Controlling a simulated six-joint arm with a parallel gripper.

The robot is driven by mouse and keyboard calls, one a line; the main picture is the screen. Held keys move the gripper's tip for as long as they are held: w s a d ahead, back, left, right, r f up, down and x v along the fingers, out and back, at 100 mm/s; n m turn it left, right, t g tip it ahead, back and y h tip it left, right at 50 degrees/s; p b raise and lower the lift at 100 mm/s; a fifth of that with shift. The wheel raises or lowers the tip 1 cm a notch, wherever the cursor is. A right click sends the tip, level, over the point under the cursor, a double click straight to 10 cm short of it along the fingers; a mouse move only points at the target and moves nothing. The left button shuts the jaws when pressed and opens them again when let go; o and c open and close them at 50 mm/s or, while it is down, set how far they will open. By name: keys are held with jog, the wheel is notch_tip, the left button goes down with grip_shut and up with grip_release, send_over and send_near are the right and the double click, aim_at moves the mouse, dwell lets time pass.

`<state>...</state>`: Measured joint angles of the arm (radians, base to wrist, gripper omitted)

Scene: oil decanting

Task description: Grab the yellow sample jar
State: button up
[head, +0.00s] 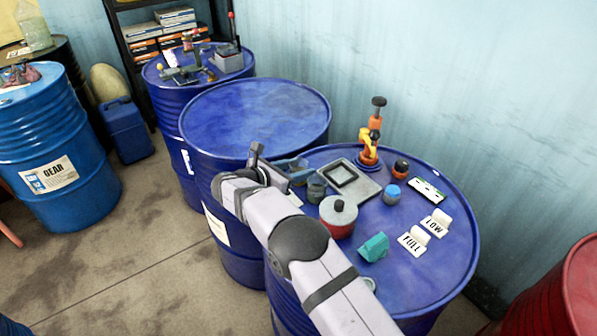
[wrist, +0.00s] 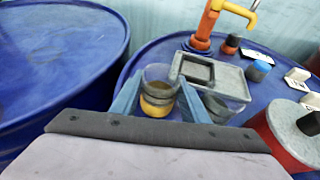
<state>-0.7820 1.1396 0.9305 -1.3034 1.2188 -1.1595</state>
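The yellow sample jar (wrist: 157,104) is a small clear cup with amber contents and a dark band. It stands on the blue drum top in the wrist view, seen between my two blue fingers. My gripper (wrist: 160,95) is open, with one finger to each side of the jar; I cannot tell whether either touches it. In the head view my gripper (head: 292,166) is low over the drum's left part, and the yellow jar cannot be made out there. A second, greyish jar (wrist: 217,106) stands just right of my right finger; it also shows in the head view (head: 316,189).
A grey tray (head: 365,190) lies behind the jars, with an orange hand pump (head: 373,140) beyond. A red can (head: 338,216), a teal piece (head: 374,247), a blue-topped jar (head: 392,195) and LOW (head: 436,225) and FULL (head: 413,241) cards stand right. The neighbouring drum top (head: 255,110) is bare.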

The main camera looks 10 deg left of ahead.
jog(key=shift+c, duration=0.9)
jog(key=shift+r, duration=0.1)
